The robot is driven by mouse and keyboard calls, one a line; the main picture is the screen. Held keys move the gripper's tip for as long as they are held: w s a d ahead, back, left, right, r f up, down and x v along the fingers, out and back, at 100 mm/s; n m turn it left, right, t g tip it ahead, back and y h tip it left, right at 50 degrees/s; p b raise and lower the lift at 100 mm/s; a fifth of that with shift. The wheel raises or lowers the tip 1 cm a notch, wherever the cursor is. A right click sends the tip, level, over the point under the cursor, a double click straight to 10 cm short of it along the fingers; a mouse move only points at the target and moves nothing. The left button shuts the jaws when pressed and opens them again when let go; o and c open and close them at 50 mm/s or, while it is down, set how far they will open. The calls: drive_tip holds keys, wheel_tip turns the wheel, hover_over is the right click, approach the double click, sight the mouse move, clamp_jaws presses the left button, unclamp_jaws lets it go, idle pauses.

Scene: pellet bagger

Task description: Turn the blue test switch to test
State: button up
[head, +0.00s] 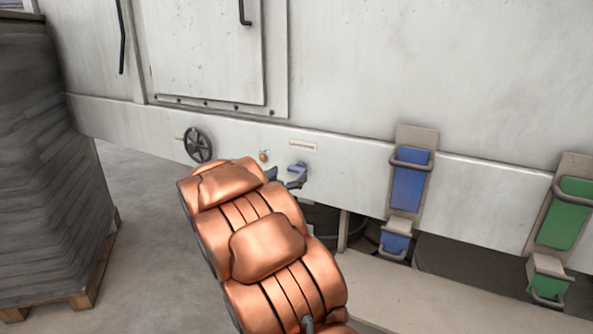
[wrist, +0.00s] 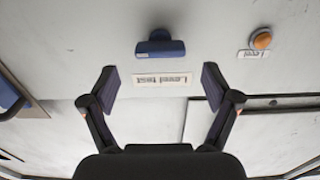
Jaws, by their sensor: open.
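The blue test switch (wrist: 160,46) is on the pale machine panel, in the upper middle of the wrist view. Its handle lies crosswise in that view. A label (wrist: 160,79) reading "Level test", upside down in the wrist view, sits beside it. My gripper (wrist: 158,84) is open and empty, its fingers on either side of the label in the picture, with the switch beyond their tips. In the head view the blue switch (head: 297,168) shows just by my gripper (head: 286,179), below the label. My arm hides part of the panel there.
An orange indicator (head: 263,156) and a black handwheel (head: 198,145) sit left of the switch in the head view. A blue latch (head: 408,188) and a green latch (head: 565,212) are to the right. A wrapped pallet stack (head: 45,160) stands at far left, with open floor beside it.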

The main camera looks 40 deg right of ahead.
sight(295, 170)
drive_tip(key=shift+x, duration=2.6)
drive_tip(key=c, duration=1.2)
